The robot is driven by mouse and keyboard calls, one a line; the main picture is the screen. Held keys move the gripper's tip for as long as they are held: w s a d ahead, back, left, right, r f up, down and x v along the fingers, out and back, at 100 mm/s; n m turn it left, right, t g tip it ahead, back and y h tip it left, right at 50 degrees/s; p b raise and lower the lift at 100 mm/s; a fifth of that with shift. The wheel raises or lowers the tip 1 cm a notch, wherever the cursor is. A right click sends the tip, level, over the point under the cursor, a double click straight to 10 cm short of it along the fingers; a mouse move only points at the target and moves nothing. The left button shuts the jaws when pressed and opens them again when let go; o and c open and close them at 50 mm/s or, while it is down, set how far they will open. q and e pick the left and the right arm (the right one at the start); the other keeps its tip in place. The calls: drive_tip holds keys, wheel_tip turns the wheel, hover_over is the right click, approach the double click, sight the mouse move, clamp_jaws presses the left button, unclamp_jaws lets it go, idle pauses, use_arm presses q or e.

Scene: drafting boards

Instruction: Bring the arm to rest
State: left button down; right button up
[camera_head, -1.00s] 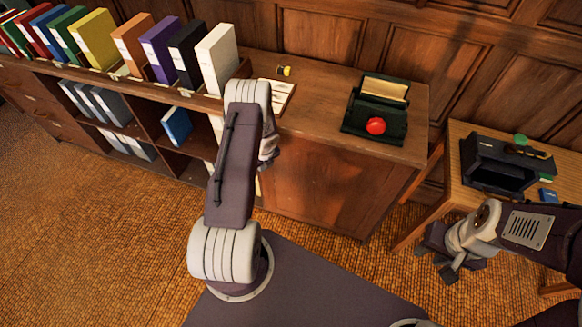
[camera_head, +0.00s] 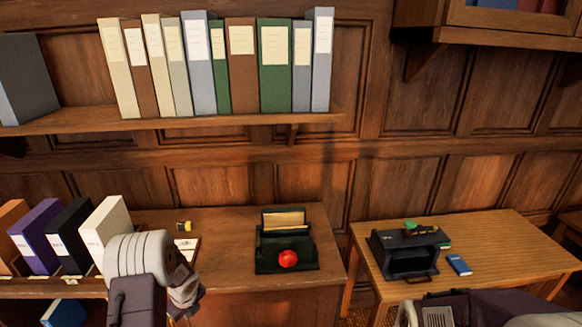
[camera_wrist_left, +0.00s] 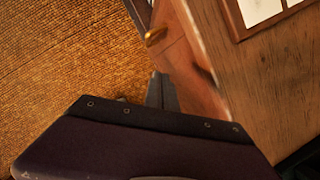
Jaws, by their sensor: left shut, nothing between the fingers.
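My left arm reaches up from the bottom of the head view, in front of the wooden cabinet. My left gripper (camera_head: 184,297) hangs at its end before the cabinet's front edge, partly hidden by the pale wrist link. It is shut and empty. In the left wrist view the shut fingers (camera_wrist_left: 163,90) show small and dark beside the cabinet front, above the woven floor. My right arm shows only as links at the bottom right of the head view; its gripper is out of the picture.
A side table (camera_head: 480,237) at right holds a dark device (camera_head: 400,254) and a blue box (camera_head: 459,265). A binder shelf (camera_head: 220,122) hangs above.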

use_arm(q)
drive_tip(key=s+d+r+n+t+h, duration=0.1)
drive_tip(key=s+d+r+n, duration=0.15)
drive_tip(key=d+r, duration=0.4)
drive_tip(key=s+d+r+n+t, duration=0.1)
drive_tip(key=d+r+n, duration=0.2)
drive_tip(key=d+r, duration=0.35)
drive_tip(key=s+d+n+g+h, duration=0.1)
drive_tip(key=s+d+n, duration=0.1)
drive_tip(key=s+n, duration=0.5)
drive_tip(key=s+d+n+g+h, duration=0.1)
drive_tip(key=s+d+n+g, duration=0.1)
drive_tip(key=s+n, duration=0.5)
drive_tip(key=d+n, duration=0.1)
drive_tip(key=n, duration=0.4)
drive_tip(key=shift+s, duration=0.4)
